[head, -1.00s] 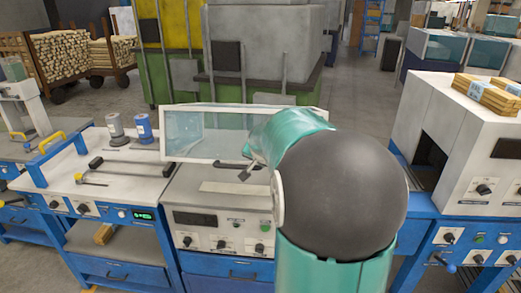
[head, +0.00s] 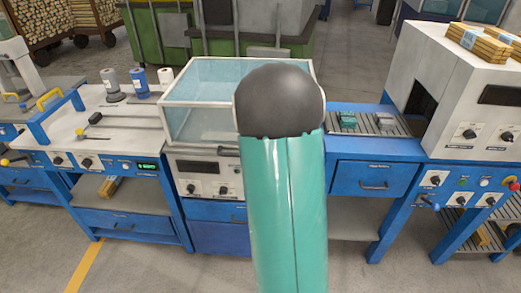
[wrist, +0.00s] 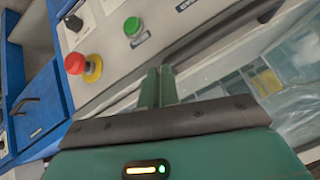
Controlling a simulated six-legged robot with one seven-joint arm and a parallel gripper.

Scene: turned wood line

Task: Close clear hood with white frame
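The clear hood with white frame (head: 190,101) is a box-shaped cover down over the machine (head: 200,172) in the head view. Its front lower edge lies just above the control panel, with no clear gap there; my arm covers its right part. A dark handle (head: 228,151) shows at that edge. In the wrist view, the hood's clear panel (wrist: 290,95) and pale frame are at the right. My gripper (wrist: 158,75) has its two green fingers together beside the frame, with nothing seen between them. In the head view my arm hides the gripper.
In the wrist view, a red button (wrist: 75,64) and a green button (wrist: 132,27) are on the panel. Spools (head: 138,78) stand on the left bench. A slatted conveyor (head: 365,122) runs at right to a white machine (head: 455,85).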

